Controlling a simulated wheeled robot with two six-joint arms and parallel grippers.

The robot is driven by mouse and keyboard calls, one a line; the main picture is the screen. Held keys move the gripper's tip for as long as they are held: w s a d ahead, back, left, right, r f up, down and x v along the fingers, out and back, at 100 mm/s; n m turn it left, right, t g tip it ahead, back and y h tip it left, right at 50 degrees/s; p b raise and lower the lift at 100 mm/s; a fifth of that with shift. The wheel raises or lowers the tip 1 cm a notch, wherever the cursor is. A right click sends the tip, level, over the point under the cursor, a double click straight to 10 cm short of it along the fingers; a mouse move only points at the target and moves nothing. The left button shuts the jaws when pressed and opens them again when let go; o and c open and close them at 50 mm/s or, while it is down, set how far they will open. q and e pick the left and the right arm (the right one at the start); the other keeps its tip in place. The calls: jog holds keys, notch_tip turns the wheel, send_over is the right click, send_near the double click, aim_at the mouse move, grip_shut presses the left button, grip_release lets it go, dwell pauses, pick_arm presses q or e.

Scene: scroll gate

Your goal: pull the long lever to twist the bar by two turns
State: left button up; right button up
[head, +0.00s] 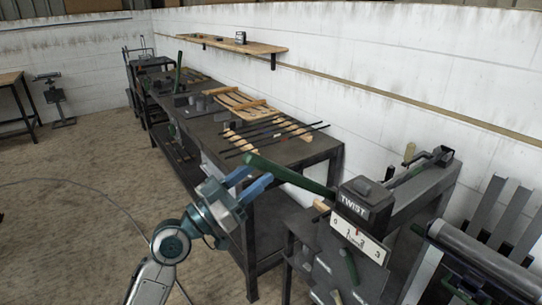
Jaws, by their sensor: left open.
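The long green lever (290,176) sticks out to the left from a dark machine head marked TWIST (364,200). It slopes up toward its free end. My left gripper (259,176) has blue fingers, spread open and empty, close below the lever near its free end. I cannot tell whether they touch it. Under the TWIST head is a white scale plate (358,236) with numbers from 0 to 3 and a small red mark. I cannot make out the bar to be twisted with certainty. My right gripper is out of view.
A dark workbench (285,150) behind the lever bears thin dark rods (278,138) and wooden pieces. A second, short green handle (350,266) hangs below the scale. A roller machine (484,262) stands at the right.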

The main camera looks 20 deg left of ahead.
aim_at(271, 162)
pick_arm(q)
jog(key=p+x, duration=0.1)
jog(key=x, duration=0.2)
jog(key=shift+w+d+r, duration=0.15)
jog(key=shift+w+r, duration=0.05)
jog(key=shift+w+d+r+p, duration=0.15)
jog(key=shift+w+d+p, duration=0.2)
jog(key=shift+w+d, duration=0.15)
jog(key=shift+a, duration=0.1)
grip_shut()
